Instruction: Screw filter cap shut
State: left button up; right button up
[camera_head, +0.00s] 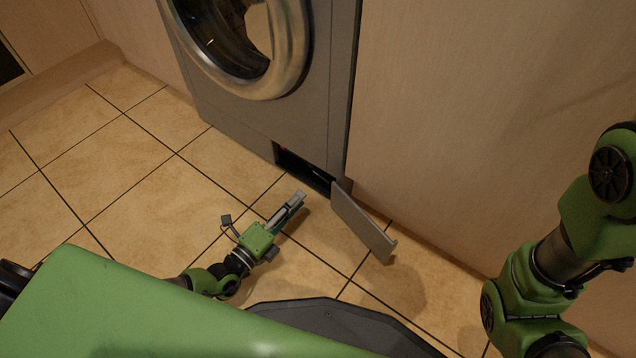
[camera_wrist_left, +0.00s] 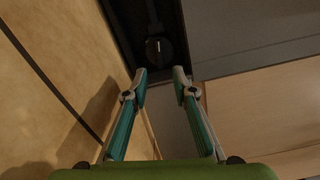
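The filter cap (camera_wrist_left: 158,47) is a dark round knob with a pale grip ridge, inside the dark filter recess (camera_head: 290,163) low on the front of the washing machine. The cap shows in the left wrist view; in the head view I cannot make it out clearly. My left gripper (camera_head: 297,198) is close to the floor just in front of the recess. In the left wrist view its two fingers (camera_wrist_left: 160,76) are apart and empty, with the cap beyond the gap between them. My right gripper is out of view; only my right arm shows.
The filter flap (camera_head: 362,222) hangs open at the right of the recess, close to my left gripper's right side. The washing machine (camera_head: 330,90) has its round door (camera_head: 285,60) above. Wooden panels (camera_head: 480,110) stand to the right. The tiled floor (camera_head: 130,180) is clear to the left.

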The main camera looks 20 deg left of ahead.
aim_at(321, 177)
pick_arm(q)
jog(key=b+x, duration=0.2)
jog(key=x, duration=0.6)
jog(key=shift+f+b, duration=0.15)
jog(key=shift+b, duration=0.2)
jog(key=shift+w+d, duration=0.3)
jog(key=shift+w, duration=0.4)
grip_shut()
